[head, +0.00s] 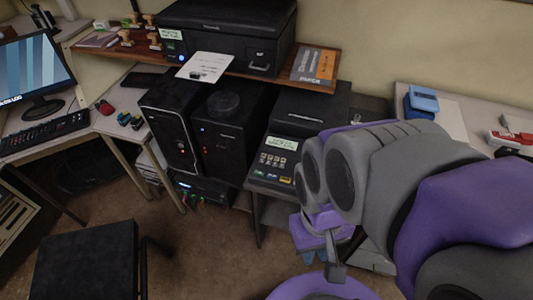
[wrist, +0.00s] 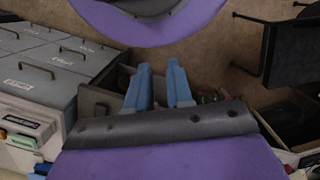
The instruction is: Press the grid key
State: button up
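A dark desk machine (head: 297,120) stands right of centre in the head view. Its sloped front has a small lit display (head: 282,143) and a keypad (head: 275,163) of several small keys. Blue and yellow keys are along its lower edge. The key labels are too small to read, so I cannot tell which is the grid key. My gripper (head: 315,257) hangs below and right of the keypad, apart from it. In the wrist view its two blue fingers (wrist: 159,85) are apart with nothing between them. The keypad is not visible there.
A monitor (head: 33,70) and keyboard (head: 45,132) are at left. A dark stool (head: 85,255) stands front left. Grey drawers (wrist: 50,65) show in the wrist view.

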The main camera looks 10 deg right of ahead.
jog(key=shift+a, duration=0.45)
grip_shut()
jog(key=shift+d, duration=0.55)
jog(key=shift+a, duration=0.35)
jog(key=shift+d, duration=0.15)
